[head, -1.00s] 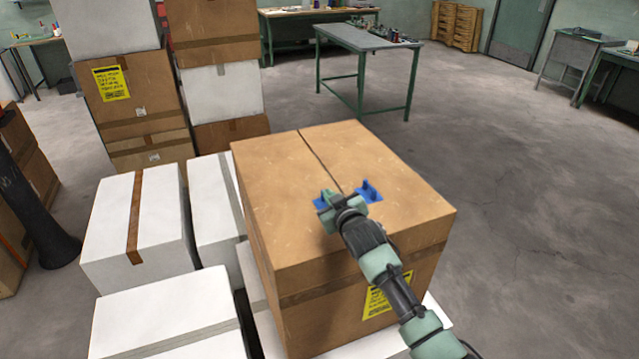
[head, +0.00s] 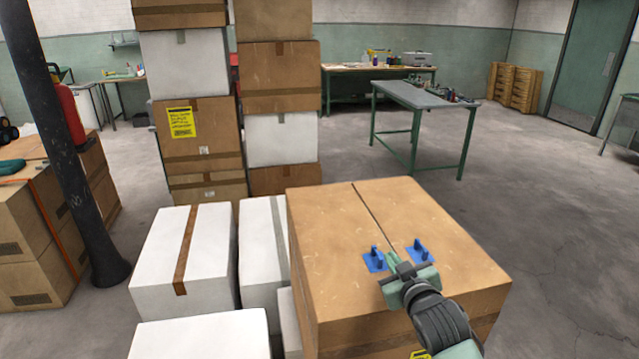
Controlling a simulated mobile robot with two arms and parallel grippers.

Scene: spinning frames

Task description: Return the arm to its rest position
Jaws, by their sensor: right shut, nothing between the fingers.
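My right gripper (head: 393,259) shows over the top of a large brown cardboard box (head: 330,215), with its arm coming in from the lower right. Its slim green fingers are shut with nothing between them. Two small blue pieces with upright pegs show on the box top: one just left of the fingers (head: 374,260) and one to their right (head: 419,251). I cannot tell whether the fingers touch either piece. My left gripper is not in view.
White boxes (head: 185,255) stand left of the brown box, with tall box stacks (head: 200,135) behind. A dark pole (head: 75,150) rises at the left. A green-legged table (head: 420,97) stands farther back. Open floor (head: 560,190) lies to the right.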

